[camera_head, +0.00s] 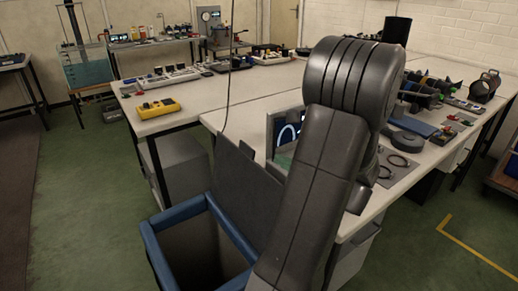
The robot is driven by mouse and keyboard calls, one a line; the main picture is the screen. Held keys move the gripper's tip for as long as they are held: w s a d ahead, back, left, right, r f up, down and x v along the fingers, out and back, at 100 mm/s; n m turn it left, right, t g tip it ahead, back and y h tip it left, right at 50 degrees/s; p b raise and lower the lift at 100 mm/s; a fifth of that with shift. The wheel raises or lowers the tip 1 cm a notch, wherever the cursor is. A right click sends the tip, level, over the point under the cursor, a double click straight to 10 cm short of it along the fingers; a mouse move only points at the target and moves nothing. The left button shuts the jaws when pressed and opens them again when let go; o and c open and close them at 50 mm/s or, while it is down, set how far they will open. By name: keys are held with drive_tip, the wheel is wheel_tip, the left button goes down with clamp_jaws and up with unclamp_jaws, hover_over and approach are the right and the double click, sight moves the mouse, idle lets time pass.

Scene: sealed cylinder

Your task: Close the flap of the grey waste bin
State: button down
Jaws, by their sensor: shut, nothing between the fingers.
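The waste bin has a blue rim (166,262) around its opening and stands on the floor at the bottom, left of my arm. Its inside is grey and looks empty where it shows. A dark grey flap (236,178) stands raised, tilted back at the bin's far right edge, in front of the table; a small tab sticks up from its top. The bin is open. My arm crosses the right of the bin and hides part of the flap's right side. My gripper's fingers do not show; they are hidden behind my arm or out of the picture.
A long white worktable (260,87) runs behind the bin and flap, with an upright grey-framed panel (285,130) near its front corner. A yellow device (158,108) lies on its left part. Tools and round parts crowd the right side. Green floor left of the bin is clear.

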drive_tip(key=x, duration=0.9)
drive_tip(key=shift+a, duration=0.1)
